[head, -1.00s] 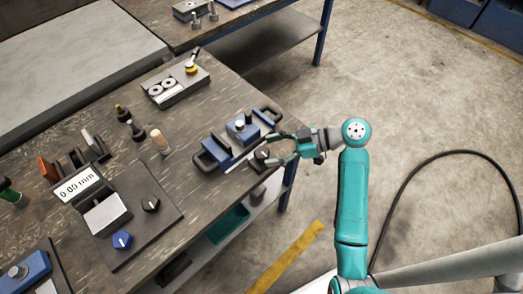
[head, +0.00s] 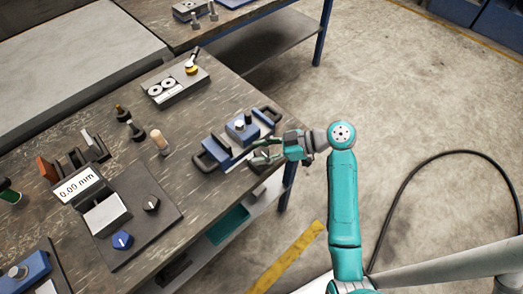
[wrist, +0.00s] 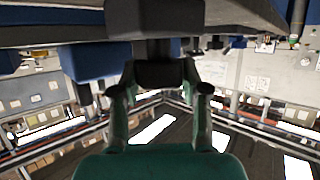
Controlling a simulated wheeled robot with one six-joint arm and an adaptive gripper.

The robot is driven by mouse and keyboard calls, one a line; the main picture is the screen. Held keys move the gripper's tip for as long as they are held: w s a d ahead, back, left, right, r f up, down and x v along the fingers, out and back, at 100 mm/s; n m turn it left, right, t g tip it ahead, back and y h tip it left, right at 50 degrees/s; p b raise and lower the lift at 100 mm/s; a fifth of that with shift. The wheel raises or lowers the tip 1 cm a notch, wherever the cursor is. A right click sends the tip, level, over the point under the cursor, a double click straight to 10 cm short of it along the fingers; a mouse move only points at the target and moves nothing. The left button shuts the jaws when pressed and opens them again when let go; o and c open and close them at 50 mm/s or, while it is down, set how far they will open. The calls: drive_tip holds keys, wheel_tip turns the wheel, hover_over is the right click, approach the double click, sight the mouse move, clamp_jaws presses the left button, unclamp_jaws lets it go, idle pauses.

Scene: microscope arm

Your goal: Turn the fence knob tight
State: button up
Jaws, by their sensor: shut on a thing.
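The blue fixture (head: 226,157) with dark loop handles stands at the table's right edge in the head view. My gripper (head: 262,157) is at its near right side. In the wrist view my gripper (wrist: 160,76) has its two fingers on either side of a dark, blocky knob (wrist: 160,72), which I take for the fence knob, and is shut on it. In the head view the fingers mostly hide this knob. How far it is turned cannot be told.
A dark panel with a blue knob (head: 122,240), a black knob (head: 151,204) and a display (head: 78,186) reading 0.00 mm lies to the left. Several small posts and a grey block (head: 175,88) stand behind. Open floor (head: 420,120) lies to the right.

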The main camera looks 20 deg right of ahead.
drive_tip(key=shift+m+t, duration=0.3)
drive_tip(key=shift+t, duration=0.1)
drive_tip(key=m+t+h, duration=0.3)
drive_tip(key=m+t, duration=0.1)
drive_tip(key=shift+s+a+h, duration=0.1)
drive_tip(key=shift+h, duration=0.2)
drive_tip(key=m+t+h, duration=0.1)
drive_tip(key=m+h, duration=0.1)
drive_tip(key=m+t+h, duration=0.1)
drive_tip(key=m+h, duration=0.2)
drive_tip(key=shift+t+h, duration=0.3)
drive_tip(key=m+h, duration=0.5)
drive_tip(key=h, duration=0.1)
drive_tip(key=shift+m, duration=0.4)
drive_tip(key=shift+m+g+h, duration=1.3)
drive_tip(key=shift+m+h, duration=1)
drive_tip(key=shift+h, duration=0.2)
drive_tip(key=o, duration=1.2)
drive_tip(key=shift+c, duration=0.2)
